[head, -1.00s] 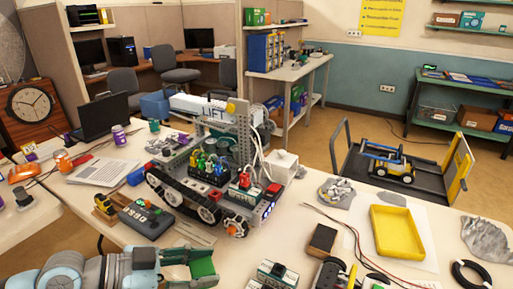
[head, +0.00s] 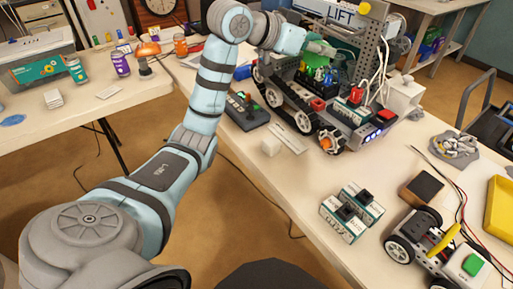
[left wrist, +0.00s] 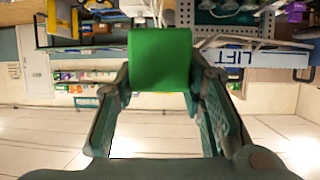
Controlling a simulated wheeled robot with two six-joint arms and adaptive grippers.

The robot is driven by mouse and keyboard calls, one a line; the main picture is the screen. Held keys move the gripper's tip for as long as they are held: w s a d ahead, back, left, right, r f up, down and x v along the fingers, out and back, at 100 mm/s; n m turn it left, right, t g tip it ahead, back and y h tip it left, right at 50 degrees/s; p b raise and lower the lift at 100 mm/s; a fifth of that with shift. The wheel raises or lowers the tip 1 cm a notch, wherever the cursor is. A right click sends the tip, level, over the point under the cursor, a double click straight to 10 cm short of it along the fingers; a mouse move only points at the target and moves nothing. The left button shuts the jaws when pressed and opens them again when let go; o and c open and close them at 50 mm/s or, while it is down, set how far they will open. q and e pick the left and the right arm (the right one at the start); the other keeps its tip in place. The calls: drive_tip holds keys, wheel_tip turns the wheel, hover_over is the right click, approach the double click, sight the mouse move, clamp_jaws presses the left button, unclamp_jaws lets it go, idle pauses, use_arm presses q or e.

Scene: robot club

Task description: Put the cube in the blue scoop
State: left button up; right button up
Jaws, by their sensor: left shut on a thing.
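My left gripper (head: 322,48) is raised over the tracked robot on the table. In the left wrist view its two dark fingers (left wrist: 160,75) are shut on a bright green block (left wrist: 160,58), which shows one face; I take it to be the cube. I cannot clearly pick out the blue scoop; part of the tracked robot is hidden behind my arm and gripper. My right gripper is not in view.
The tracked robot (head: 331,105) carries a tall grey tower (head: 364,45) and loose white wires. A black controller (head: 249,112), relay-like modules (head: 352,212), a small wheeled car (head: 437,245) and a yellow tray (head: 501,208) are on the table (head: 305,180).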

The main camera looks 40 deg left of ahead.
use_arm(q)
drive_tip(key=w+a+f+n+y+b, duration=0.3)
drive_tip(key=w+a+f+n+y, duration=0.5)
drive_tip(key=n+y, duration=0.1)
drive_tip(key=shift+w+g+y+b, duration=0.3)
drive_tip(key=shift+w+y+b, duration=0.1)
drive_tip(key=shift+y, duration=0.3)
drive_tip(key=s+a+f+n+g+y, duration=0.1)
drive_tip(key=s+a+f+n+y, duration=0.1)
drive_tip(key=s+a+f+n+g+y, duration=0.1)
drive_tip(key=f+n+g+y, duration=0.1)
drive_tip(key=shift+s+a+n, duration=0.3)
drive_tip(key=shift+s+a, duration=0.05)
drive_tip(key=s+a+n+g+y, duration=0.1)
drive_tip(key=s, duration=0.1)
drive_tip(key=s+a+n+g+y, duration=0.1)
drive_tip(key=s+n+g, duration=0.1)
drive_tip(key=s+a+n+g+y, duration=0.1)
drive_tip(key=s+a+n+g, duration=0.1)
drive_tip(key=shift+s+f, duration=0.25)
drive_tip(key=shift+f, duration=0.15)
drive_tip(key=shift+f, duration=0.1)
